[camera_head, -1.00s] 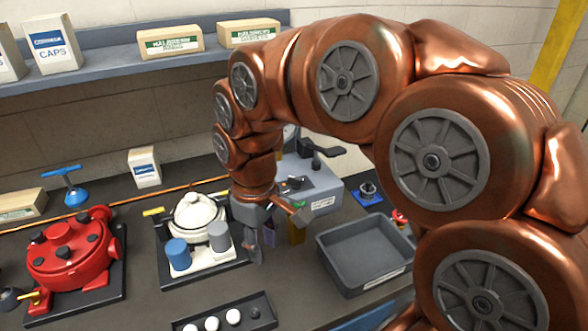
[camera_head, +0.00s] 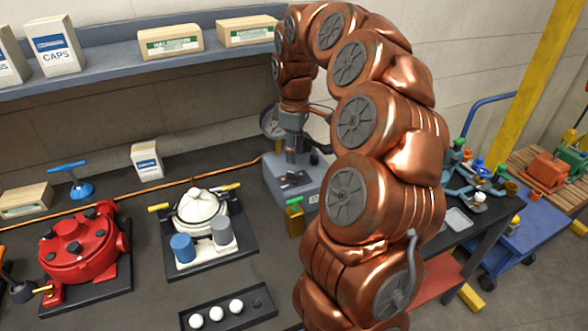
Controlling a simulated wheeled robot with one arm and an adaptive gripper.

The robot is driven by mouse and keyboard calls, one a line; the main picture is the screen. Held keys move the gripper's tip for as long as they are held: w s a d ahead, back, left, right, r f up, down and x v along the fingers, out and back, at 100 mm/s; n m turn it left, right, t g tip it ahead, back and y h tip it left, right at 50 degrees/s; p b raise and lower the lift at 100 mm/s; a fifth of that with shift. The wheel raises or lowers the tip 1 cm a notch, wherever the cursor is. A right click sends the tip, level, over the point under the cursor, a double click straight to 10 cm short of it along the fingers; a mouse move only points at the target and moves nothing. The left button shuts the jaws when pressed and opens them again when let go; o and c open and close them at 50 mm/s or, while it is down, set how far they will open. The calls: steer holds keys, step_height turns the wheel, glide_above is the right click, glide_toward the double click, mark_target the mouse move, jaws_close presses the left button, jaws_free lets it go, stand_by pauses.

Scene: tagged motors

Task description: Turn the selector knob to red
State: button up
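No selector knob with a red mark can be made out for certain. A grey box-shaped machine (camera_head: 283,192) stands on the bench near the wall, with a small dark fitting (camera_head: 295,179) on its top that may be the knob; its markings are too small to read. My gripper (camera_head: 291,157) points down just above the back of this machine. Its fingers are small and dark against the machine, so I cannot tell their opening or whether they touch it.
A white motor (camera_head: 201,215) and a red motor (camera_head: 75,250) sit to the left. A tray with white balls (camera_head: 228,309) lies in front. A shelf with boxes (camera_head: 150,68) runs above. A blue cart (camera_head: 530,237) stands at right.

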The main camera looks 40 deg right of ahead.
mark_target(294, 173)
steer(key=shift+a+f+p, duration=0.1)
steer(key=shift+f+p, duration=0.95)
steer(key=shift+f, duration=2.4)
steer(key=shift+c, duration=0.2)
jaws_close()
